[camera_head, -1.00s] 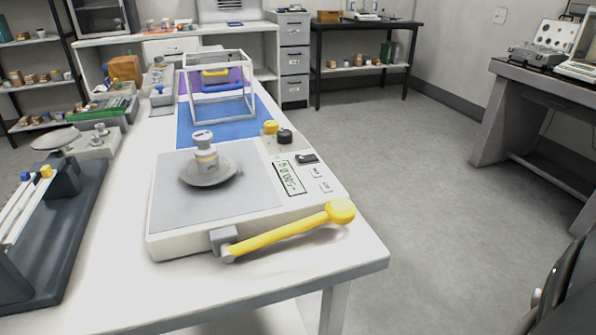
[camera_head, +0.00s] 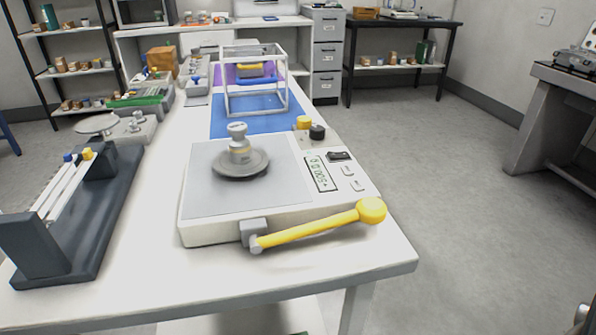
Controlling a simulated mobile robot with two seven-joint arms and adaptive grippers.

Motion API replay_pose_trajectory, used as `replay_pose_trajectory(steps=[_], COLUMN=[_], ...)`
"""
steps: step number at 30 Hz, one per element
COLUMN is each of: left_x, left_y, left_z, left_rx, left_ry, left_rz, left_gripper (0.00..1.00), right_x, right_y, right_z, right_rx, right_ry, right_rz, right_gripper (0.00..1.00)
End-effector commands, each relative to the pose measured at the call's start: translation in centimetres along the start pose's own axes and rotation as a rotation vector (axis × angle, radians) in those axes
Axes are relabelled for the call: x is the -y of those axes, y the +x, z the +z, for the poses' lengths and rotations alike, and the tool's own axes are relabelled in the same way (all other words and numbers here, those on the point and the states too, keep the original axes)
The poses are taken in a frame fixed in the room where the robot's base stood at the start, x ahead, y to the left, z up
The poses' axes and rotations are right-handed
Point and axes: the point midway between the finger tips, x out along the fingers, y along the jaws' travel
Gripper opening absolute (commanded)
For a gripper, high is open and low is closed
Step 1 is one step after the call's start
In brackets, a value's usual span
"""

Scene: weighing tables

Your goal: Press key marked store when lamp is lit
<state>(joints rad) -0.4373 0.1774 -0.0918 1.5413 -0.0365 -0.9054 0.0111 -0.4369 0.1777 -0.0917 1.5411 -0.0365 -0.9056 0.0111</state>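A white balance (camera_head: 215,236) stands on the near white table, with a grey plate (camera_head: 205,190) on top. A metal weight (camera_head: 239,143) stands upright on a round grey pan (camera_head: 241,165). I cannot make out a clearly lit lamp by the display.
A yellow lever (camera_head: 310,228) with a round knob (camera_head: 371,210) crosses the balance's front. Yellow (camera_head: 303,122) and black (camera_head: 317,132) knobs stand behind the keys. A white open frame (camera_head: 287,85) stands farther back. A dark rack (camera_head: 95,240) stands left. Floor at right is clear.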

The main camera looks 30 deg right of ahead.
Motion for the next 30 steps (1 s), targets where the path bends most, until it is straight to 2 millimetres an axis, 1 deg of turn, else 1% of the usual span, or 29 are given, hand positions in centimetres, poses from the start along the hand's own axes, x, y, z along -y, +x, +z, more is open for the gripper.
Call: replay_pose_trajectory(steps=[8, 9, 21, 30], left_x=[0.01, 0.02, 0.03, 0.03], left_y=[0.00, 0.00, 0.00, 0.00], left_z=[0.00, 0.00, 0.01, 0.02], left_rx=[0.000, 0.000, 0.000, 0.000], left_ry=[0.000, 0.000, 0.000, 0.000], left_rz=[0.000, 0.000, 0.000, 0.000], left_gripper=[0.00, 0.00, 0.00, 0.00], right_x=[-0.01, -0.01, -0.01, -0.01], right_y=[-0.01, -0.01, -0.01, -0.01], right_z=[-0.01, -0.01, -0.01, 0.00], right_rx=[0.000, 0.000, -0.001, 0.000], right_ry=[0.000, 0.000, 0.000, 0.000], right_rz=[0.000, 0.000, 0.000, 0.000], right_gripper=[0.52, 0.49, 0.00, 0.00])
